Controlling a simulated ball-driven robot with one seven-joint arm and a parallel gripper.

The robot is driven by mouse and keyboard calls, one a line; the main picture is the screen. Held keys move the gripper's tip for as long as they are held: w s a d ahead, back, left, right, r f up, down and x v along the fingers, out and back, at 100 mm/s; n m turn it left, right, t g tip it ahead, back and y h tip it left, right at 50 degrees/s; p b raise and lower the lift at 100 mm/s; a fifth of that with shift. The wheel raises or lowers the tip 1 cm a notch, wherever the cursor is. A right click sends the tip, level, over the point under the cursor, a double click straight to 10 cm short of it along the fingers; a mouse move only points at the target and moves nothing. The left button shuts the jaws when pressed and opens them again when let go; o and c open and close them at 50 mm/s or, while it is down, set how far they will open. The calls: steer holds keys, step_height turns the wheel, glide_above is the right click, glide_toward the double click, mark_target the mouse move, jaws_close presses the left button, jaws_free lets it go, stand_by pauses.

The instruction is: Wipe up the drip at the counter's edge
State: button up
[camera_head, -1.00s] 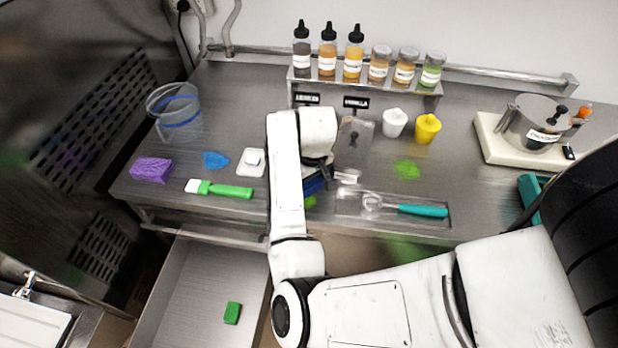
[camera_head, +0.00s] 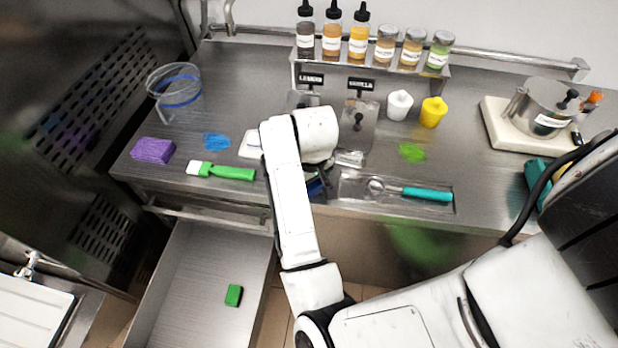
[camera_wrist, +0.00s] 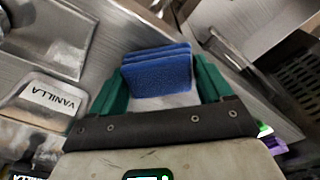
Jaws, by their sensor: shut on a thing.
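My gripper (camera_wrist: 160,80) is shut on a blue sponge (camera_wrist: 157,75), seen between its green fingers in the wrist view. In the head view the sponge (camera_head: 316,187) is a small dark blue patch beside my arm, at the counter's front edge. No drip shows at the edge there; my arm and gripper cover part of it. A green smear (camera_head: 411,152) lies farther back on the steel counter (camera_head: 470,175), right of my gripper. A blue smear (camera_head: 216,141) lies to the left. I cannot tell whether the sponge touches the counter.
A green-handled brush (camera_head: 228,172) and purple sponge (camera_head: 152,151) lie left. A shallow tray (camera_head: 350,201) with a teal-handled scoop (camera_head: 427,194) lies right of my gripper. Below, an open drawer (camera_head: 190,285) holds a green block (camera_head: 233,295). Bottles (camera_head: 332,35) stand on a back shelf.

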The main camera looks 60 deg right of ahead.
steer(key=shift+s+a+f, duration=0.1)
steer(key=shift+s+a, duration=0.05)
steer(key=shift+a, duration=0.15)
step_height(320, 180, up, 4)
steer(key=p, duration=0.3)
steer(key=shift+r, duration=1.05)
steer(key=shift+r, duration=1.5)
